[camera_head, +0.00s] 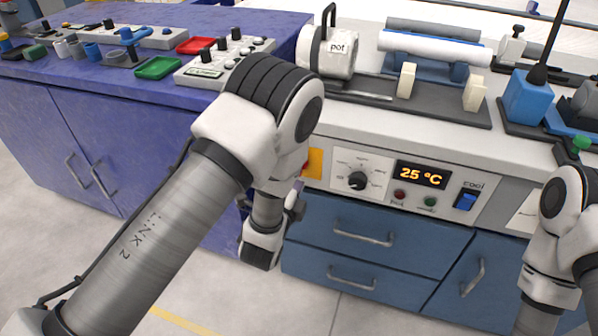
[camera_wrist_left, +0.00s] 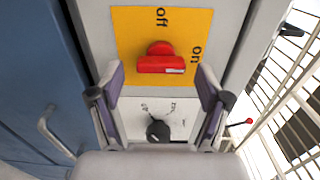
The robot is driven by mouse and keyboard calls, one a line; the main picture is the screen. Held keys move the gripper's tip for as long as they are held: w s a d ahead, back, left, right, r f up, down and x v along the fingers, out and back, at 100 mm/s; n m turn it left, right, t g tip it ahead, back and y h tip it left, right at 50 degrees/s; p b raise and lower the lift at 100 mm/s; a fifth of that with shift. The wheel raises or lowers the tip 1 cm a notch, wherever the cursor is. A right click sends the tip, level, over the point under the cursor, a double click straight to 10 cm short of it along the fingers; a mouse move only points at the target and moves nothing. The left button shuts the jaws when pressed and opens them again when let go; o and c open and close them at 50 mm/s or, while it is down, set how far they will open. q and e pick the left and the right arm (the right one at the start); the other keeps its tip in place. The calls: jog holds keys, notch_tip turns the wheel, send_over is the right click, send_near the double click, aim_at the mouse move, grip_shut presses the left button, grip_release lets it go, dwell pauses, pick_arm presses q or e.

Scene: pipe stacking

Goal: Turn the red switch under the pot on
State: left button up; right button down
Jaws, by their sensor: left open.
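In the left wrist view the red switch (camera_wrist_left: 160,62) sits on a yellow plate (camera_wrist_left: 128,42) marked "off" at the top and "on" at the right. Its bar lies crosswise in that picture, with a pale mark near the right end. My left gripper (camera_wrist_left: 161,80) is open, with one finger on each side of the switch, apart from it and empty. The white pot (camera_head: 338,47) stands on the counter above. My right gripper is out of view.
Right of the plate the front panel holds a black knob (camera_head: 357,180), a display (camera_head: 422,175) reading 25 °C and a blue cool switch (camera_head: 466,199). Blue drawers (camera_head: 370,235) lie below. A purple bench (camera_head: 120,110) with switch boxes stands at left.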

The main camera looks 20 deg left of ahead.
pick_arm(q)
jog(key=s, duration=0.6)
jog(key=shift+s, duration=0.3)
jog(key=shift+a, duration=0.1)
jog(key=s+a+f+n+g+y, duration=0.1)
jog(key=s+a+f+n+g, duration=0.4)
jog(key=f, duration=0.4)
jog(key=s+a+f+n+g+y, duration=0.1)
jog(key=s+a+f+n+g, duration=0.4)
jog(key=f, duration=0.4)
jog(key=s+d+f+n+g+h, duration=0.1)
jog(key=s+f+n+g, duration=0.25)
jog(key=s, duration=0.45)
jog(key=s+d+f+n+g, duration=0.1)
jog(key=s+f+n+g, duration=0.25)
jog(key=s, duration=0.55)
notch_tip(320, 180, up, 23)
jog(key=n+g+p, duration=0.1)
jog(key=n+p, duration=0.1)
jog(key=p, duration=2)
jog(key=shift+s+d+f, duration=0.15)
jog(key=shift+s, duration=0.05)
